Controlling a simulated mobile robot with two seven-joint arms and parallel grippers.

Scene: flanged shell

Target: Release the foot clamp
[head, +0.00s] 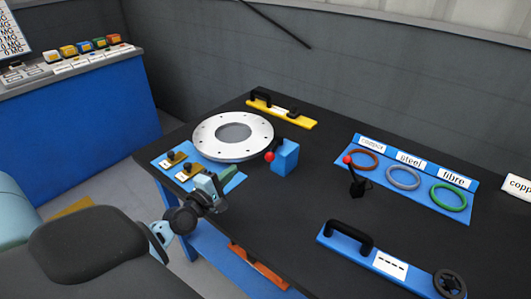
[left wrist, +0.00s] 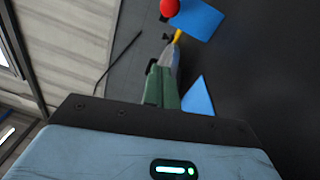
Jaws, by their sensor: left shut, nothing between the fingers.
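Two red-knobbed levers show, and I cannot tell from labels which is the foot clamp. One is a blue block (head: 285,158) with a red ball knob (head: 269,156), close beside the pale round flange (head: 233,135). The other is a black lever clamp (head: 357,182) with a red knob, standing apart on the table to the right. My left gripper (head: 226,174) is shut and empty, in front of the flange, left of and nearer than the blue block. In the left wrist view, its green fingers (left wrist: 160,85) point toward the red knob (left wrist: 169,8), with a gap between. My right gripper is out of view.
The black table (head: 310,205) holds a blue tray (head: 420,205) with brown, grey and green rings, a yellow handled bar (head: 282,112) behind, and a blue handled bar (head: 385,265) in front. A small blue panel (head: 198,172) lies beside the gripper. The table's middle is clear.

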